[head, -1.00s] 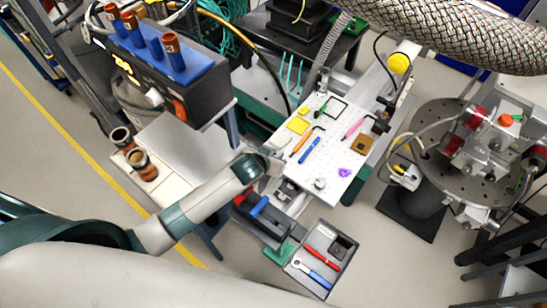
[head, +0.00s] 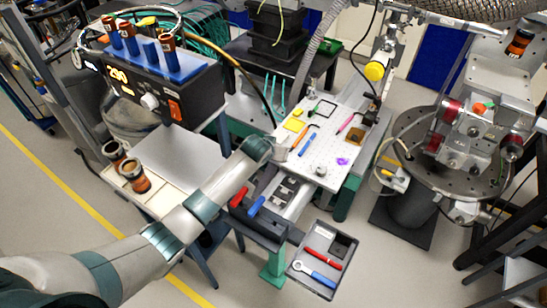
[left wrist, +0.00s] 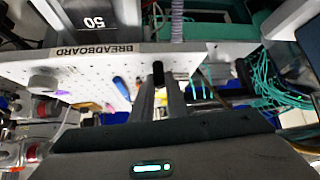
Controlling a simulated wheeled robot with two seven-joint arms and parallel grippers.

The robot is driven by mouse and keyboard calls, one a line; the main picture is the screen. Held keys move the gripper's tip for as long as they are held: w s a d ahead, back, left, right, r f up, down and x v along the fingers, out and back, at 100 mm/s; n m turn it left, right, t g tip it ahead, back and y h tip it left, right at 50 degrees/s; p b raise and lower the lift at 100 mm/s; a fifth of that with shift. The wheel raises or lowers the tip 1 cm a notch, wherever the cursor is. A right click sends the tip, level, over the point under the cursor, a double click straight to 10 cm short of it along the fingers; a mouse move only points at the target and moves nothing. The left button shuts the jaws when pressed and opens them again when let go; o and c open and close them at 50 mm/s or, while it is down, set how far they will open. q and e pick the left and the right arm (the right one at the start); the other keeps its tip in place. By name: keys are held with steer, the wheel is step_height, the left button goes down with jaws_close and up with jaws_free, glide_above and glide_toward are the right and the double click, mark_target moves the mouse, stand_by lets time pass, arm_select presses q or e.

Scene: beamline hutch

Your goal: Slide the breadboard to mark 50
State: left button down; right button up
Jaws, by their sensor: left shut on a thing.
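The breadboard (head: 326,148) is a white perforated plate on a rail (head: 297,204) in the middle of the head view. Small tools and parts lie on it. In the left wrist view its edge label (left wrist: 97,50) reads BREADBOARD, and a dark plate with the mark 50 (left wrist: 95,22) shows just beyond that edge. My left gripper (head: 278,150) is at the board's left edge. In the left wrist view its fingers (left wrist: 160,92) are shut at the board, by a dark slot; the exact grip is partly hidden. My right gripper is in neither view.
A grey tray (head: 296,266) with tools stands in front of the rail. A controller box (head: 140,100) on a bench is at left. A round perforated stage (head: 410,150) stands close at right. A yellow knob (head: 374,72) is near the board's far end.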

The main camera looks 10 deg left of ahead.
arm_select(q)
steer(key=shift+w, duration=0.1)
steer(key=c, duration=1.9)
jaws_free()
steer(key=shift+r, duration=0.1)
steer(key=shift+o, duration=0.8)
steer(key=shift+w+d, duration=0.15)
steer(key=shift+w, duration=0.05)
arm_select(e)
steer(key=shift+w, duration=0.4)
arm_select(q)
steer(key=shift+s, duration=0.1)
